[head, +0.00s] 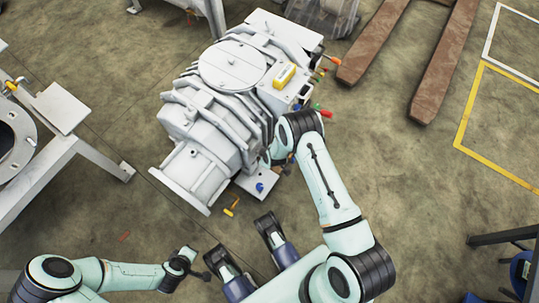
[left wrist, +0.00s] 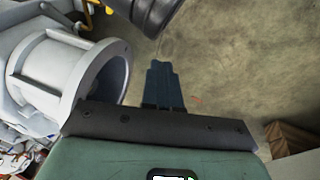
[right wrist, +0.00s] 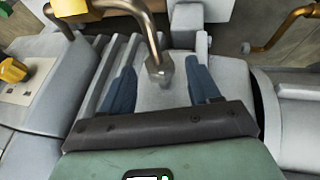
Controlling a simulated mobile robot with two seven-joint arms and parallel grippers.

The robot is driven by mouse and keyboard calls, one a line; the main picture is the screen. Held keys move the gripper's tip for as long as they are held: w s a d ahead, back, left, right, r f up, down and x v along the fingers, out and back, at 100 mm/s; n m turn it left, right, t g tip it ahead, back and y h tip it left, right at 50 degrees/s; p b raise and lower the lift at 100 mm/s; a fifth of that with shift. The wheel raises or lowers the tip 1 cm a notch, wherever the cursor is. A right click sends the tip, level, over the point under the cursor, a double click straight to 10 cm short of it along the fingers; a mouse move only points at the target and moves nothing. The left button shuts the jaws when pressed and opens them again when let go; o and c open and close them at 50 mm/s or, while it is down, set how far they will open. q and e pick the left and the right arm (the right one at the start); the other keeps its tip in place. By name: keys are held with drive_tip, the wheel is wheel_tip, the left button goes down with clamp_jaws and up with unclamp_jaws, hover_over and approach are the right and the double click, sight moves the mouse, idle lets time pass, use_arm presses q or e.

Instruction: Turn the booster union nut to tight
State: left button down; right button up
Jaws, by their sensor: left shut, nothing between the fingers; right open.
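A bent bronze-coloured pipe (right wrist: 147,25) ends in a grey hexagonal nut (right wrist: 160,74), which looks like the booster union nut, in the right wrist view. My right gripper (right wrist: 161,65) is open, with one blue finger on each side of the nut and gaps on both sides. I cannot tell how tight the nut is. In the head view my right arm hides the nut. My left gripper (left wrist: 160,66) is shut and empty over bare floor; in the head view it is at the lower left, away from the pump.
The grey ribbed vacuum pump (head: 215,95) stands in the middle, its open flange (left wrist: 103,78) left of my left fingers. A yellow part (right wrist: 13,70) is at left in the right wrist view. A white frame (head: 75,150) stands left; rust-brown beams (head: 440,65) lie upper right.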

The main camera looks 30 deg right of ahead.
use_arm(q)
drive_tip(key=s+d+r+g+h+p, duration=0.1)
drive_tip(key=s+d+r+p, duration=0.2)
drive_tip(key=s, duration=0.3)
drive_tip(key=shift+r+g, duration=0.4)
drive_tip(key=shift+r, duration=0.1)
use_arm(e)
drive_tip(key=v, duration=1)
drive_tip(key=shift+r, duration=0.2)
use_arm(q)
drive_tip(key=shift+w, duration=0.1)
